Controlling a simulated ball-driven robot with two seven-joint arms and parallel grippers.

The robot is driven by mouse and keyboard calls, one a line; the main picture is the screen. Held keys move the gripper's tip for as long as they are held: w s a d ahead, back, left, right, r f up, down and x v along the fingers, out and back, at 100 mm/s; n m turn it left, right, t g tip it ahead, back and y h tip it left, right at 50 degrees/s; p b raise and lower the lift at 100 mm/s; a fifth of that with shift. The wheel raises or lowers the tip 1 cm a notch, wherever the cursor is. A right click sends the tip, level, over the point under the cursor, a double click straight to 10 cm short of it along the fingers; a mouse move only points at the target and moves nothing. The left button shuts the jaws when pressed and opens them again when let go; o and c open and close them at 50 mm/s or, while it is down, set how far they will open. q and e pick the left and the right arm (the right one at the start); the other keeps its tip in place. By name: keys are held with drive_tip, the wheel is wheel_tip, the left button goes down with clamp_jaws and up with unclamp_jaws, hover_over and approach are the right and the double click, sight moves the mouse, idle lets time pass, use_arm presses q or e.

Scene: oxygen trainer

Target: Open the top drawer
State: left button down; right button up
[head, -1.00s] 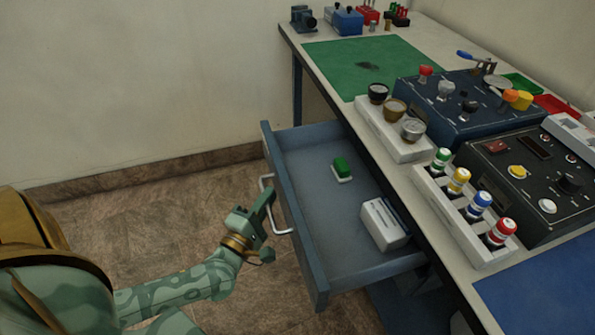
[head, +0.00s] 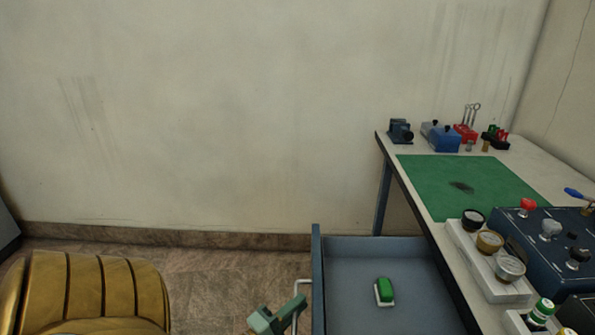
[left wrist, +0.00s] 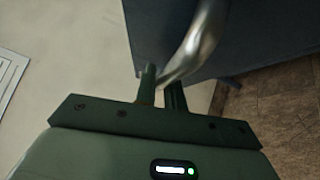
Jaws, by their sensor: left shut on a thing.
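The blue-grey top drawer (head: 317,265) stands pulled out from under the worktop, in the lower part of the head view. Its inside is visible, but its near end is cut off by the picture's edge. Its pale metal bar handle (head: 301,287) is on the outer front face. My left gripper (head: 280,314), green, is at the handle at the bottom edge. In the left wrist view, the left gripper's two narrow fingers (left wrist: 160,88) are shut on the handle (left wrist: 195,45), beside the dark drawer front (left wrist: 265,35). My right gripper is not in view.
A green-and-white block (head: 384,291) lies in the drawer. The worktop above holds a green mat (head: 470,180), a white holder with several knobs (head: 480,262) and a blue control box (head: 545,240). Open floor (head: 230,275) lies left of the drawer.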

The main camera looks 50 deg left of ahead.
use_arm(q)
drive_tip(key=c, duration=1.5)
unclamp_jaws()
drive_tip(key=s+d+f+p, duration=0.2)
drive_tip(key=s, duration=1.4)
drive_tip(key=shift+f, duration=0.15)
drive_tip(key=shift+d, duration=0.1)
